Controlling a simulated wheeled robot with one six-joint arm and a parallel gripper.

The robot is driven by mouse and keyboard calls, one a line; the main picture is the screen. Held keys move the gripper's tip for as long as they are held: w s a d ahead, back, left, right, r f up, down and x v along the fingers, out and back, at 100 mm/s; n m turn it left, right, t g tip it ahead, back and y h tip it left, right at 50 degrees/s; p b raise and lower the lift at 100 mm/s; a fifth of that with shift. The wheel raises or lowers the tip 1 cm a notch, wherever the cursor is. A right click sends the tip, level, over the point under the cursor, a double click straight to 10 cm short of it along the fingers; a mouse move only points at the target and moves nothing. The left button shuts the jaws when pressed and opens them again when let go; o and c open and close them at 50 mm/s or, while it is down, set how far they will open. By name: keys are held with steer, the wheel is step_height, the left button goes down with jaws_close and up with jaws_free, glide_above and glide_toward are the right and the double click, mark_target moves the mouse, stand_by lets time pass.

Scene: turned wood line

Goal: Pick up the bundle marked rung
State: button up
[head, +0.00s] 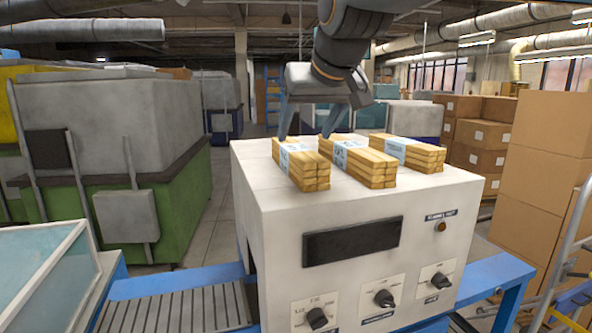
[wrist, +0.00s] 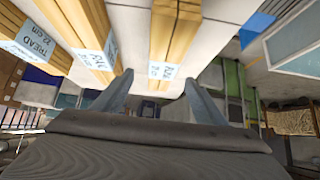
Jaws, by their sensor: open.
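Three bundles of pale wooden sticks with light blue paper bands lie side by side on a white machine top. In the wrist view, the band of one bundle (wrist: 40,42) reads TREAD 22 cm; this is the right bundle (head: 408,153) in the head view. The bands of the middle bundle (head: 357,163) and the left bundle (head: 301,166) seem to start with R, but the rest is unclear. My gripper (head: 307,128) is open and empty at the far end of the left bundle. In the wrist view, that bundle (wrist: 174,35) lies between the fingertips (wrist: 158,82), apparently untouched.
The white machine (head: 340,215) has a dark panel and several knobs on its front, above a blue-framed roller conveyor (head: 175,310). A green and grey machine (head: 150,140) stands at left. Cardboard boxes (head: 545,150) are stacked at right. Little space separates the left and middle bundles.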

mark_target(297, 147)
steer(key=shift+a+p+x, duration=0.1)
steer(key=shift+p+x, duration=0.7)
steer(key=shift+x, duration=1.25)
steer(key=shift+a+p+x, duration=0.15)
steer(key=shift+p+x, duration=0.6)
steer(key=shift+x, duration=1.3)
steer(key=c, duration=1.4)
steer(key=shift+c, duration=0.4)
steer(key=shift+r, duration=0.1)
step_height(297, 147, up, 10)
steer(key=b, duration=0.3)
steer(key=shift+a, duration=0.15)
